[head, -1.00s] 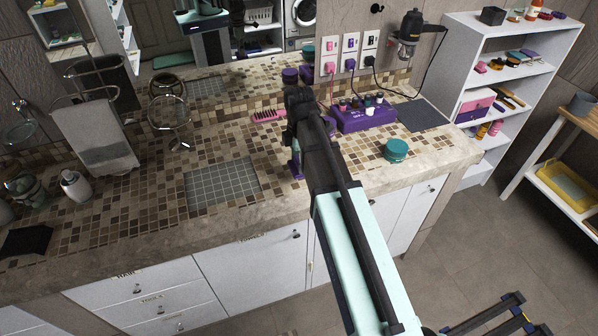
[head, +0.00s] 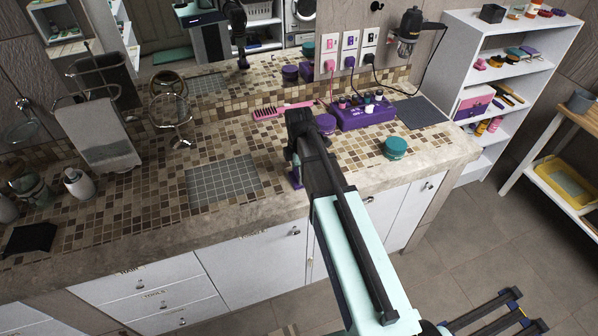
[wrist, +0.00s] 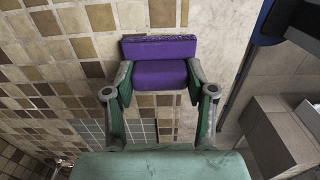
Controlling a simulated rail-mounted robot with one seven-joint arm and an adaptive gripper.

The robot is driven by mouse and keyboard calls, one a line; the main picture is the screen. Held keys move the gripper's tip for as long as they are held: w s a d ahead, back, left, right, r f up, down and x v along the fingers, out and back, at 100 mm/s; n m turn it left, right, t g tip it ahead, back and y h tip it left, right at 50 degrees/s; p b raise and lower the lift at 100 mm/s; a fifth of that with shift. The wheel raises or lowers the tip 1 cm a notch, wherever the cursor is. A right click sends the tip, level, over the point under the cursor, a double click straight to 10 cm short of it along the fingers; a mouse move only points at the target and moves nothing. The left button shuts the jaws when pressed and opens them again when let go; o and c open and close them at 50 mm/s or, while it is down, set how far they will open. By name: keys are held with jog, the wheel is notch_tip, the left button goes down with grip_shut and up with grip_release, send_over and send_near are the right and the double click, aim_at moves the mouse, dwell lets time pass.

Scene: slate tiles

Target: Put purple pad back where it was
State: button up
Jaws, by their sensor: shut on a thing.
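The purple pad (wrist: 160,75) is a small block held between the two green-sided fingers of my gripper (wrist: 158,84), in the wrist view. In the head view only a sliver of the purple pad (head: 296,178) shows beside my gripper (head: 293,162), which is over the front part of the tiled counter, right of the grey grid mat (head: 222,181). The arm hides much of the pad there. I cannot tell whether the pad touches the counter.
A purple organiser box (head: 365,115), a purple round jar (head: 326,123) and a teal round jar (head: 395,147) stand to the right. A pink comb (head: 283,110) lies behind. A dark mat (head: 421,112) lies at the far right. The counter's front edge is close.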

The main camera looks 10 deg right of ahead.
jog(key=shift+f, duration=0.2)
jog(key=o, duration=1)
notch_tip(320, 180, up, 12)
jog(key=b, duration=0.4)
jog(key=shift+r, duration=0.2)
